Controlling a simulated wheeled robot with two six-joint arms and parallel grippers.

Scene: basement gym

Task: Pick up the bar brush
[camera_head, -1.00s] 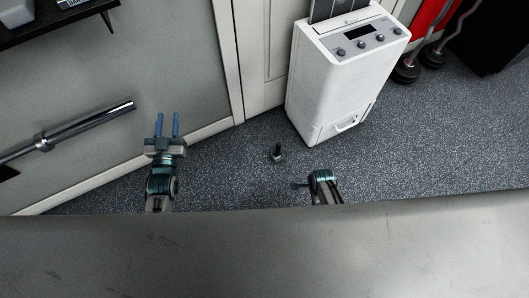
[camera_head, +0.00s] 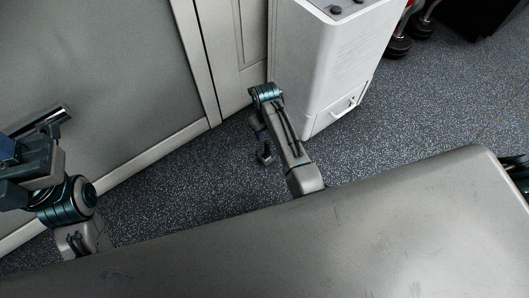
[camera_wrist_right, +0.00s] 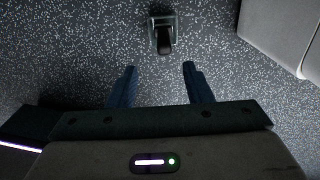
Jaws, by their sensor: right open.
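The bar brush (camera_head: 265,156) is a small dark object standing on the speckled floor, partly beside my right arm in the head view. In the right wrist view the brush (camera_wrist_right: 162,34) has a dark handle and a grey block-like base, just beyond and between the fingertips. My right gripper (camera_wrist_right: 159,68) is open and empty, its two blue fingers apart and not touching the brush. In the head view the right gripper (camera_head: 258,124) shows small and dark, above the brush. My left gripper (camera_head: 12,160) is at the left edge, partly cut off; its fingers are unclear.
A metal bar (camera_head: 50,120) is at the left. Weights (camera_head: 398,45) stand at the upper right. Floor around the brush is clear.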

